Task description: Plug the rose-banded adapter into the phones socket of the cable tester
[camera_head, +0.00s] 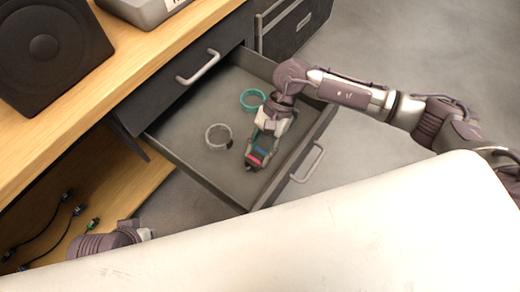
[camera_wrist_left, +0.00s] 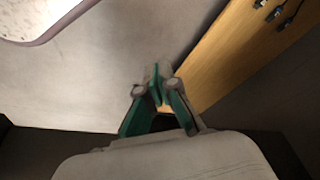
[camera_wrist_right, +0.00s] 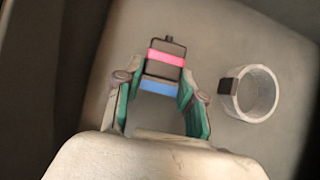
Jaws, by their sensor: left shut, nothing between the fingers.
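A dark adapter with a rose band (camera_wrist_right: 167,57) is in the open drawer (camera_head: 189,159), with its thin tip away from my gripper; it also shows in the head view (camera_head: 253,161). A blue band (camera_wrist_right: 159,86) sits just behind the rose one; I cannot tell if it is the same piece. My right gripper (camera_wrist_right: 163,75) reaches into the drawer with its fingers on both sides of the adapter; I cannot tell if they press on it. My left gripper (camera_wrist_left: 156,80) is shut and empty, low beside the desk. The cable tester's phones socket is not identifiable.
A white ring (camera_head: 218,136) and a teal ring (camera_head: 253,100) lie in the drawer. Several cables with plugs (camera_head: 68,196) lie on the lower wooden shelf. A speaker (camera_head: 48,48) and a partly seen grey device (camera_head: 148,8) stand on the desk.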

